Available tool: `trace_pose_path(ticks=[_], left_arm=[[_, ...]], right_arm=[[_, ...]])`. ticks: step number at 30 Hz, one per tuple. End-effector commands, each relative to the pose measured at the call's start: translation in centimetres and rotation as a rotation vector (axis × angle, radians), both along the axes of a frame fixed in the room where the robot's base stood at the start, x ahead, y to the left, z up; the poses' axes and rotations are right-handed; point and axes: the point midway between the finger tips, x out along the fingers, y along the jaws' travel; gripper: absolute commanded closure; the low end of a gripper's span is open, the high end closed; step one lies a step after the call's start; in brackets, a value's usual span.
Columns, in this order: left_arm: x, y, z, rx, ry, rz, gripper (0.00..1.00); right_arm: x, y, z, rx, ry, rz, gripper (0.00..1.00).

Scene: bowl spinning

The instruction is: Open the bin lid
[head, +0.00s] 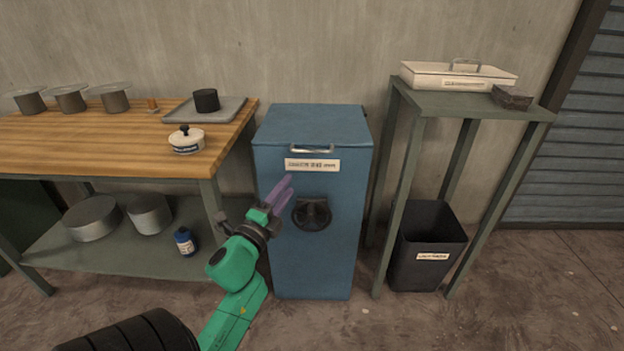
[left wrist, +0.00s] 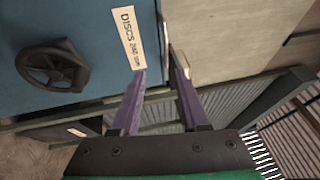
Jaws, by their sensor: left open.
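The blue bin (head: 338,230) stands upright on the floor, between the workbench and the green stand. Its flat blue lid (head: 312,122) is down. A metal handle (head: 298,149) runs along the lid's front edge, above a white label (head: 313,165). My left gripper (head: 287,187) has purple fingers and is in front of the bin, below the label's left end and beside the black handwheel (head: 311,213). It is open and empty. The left wrist view shows the fingers (left wrist: 157,72) apart, near the label (left wrist: 130,38), with the handwheel (left wrist: 52,67) at left. My right gripper is out of view.
A wooden-topped workbench (head: 100,150) with pots, a tray (head: 225,112) and a white lidded dish (head: 187,143) stands at left. At right, a green stand (head: 440,103) holds a white case (head: 430,76); an open black bin (head: 428,270) stands under it.

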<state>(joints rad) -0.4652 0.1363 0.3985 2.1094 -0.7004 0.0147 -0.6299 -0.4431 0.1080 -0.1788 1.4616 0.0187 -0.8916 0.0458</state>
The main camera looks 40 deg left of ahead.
Motion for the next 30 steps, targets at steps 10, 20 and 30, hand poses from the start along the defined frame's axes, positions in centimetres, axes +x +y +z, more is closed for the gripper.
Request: trace_pose_path(ticks=[10, 20, 30], left_arm=[[5.7, 1.4, 2.6, 0.032, -0.020, 0.002, 0.55], [12.9, 3.2, 3.5, 0.024, -0.016, 0.001, 0.55], [13.7, 3.4, 3.6, 0.024, -0.014, 0.000, 0.55]], right_arm=[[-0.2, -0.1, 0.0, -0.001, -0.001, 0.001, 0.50], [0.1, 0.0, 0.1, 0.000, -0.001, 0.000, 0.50], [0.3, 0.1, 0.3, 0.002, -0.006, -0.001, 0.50]])
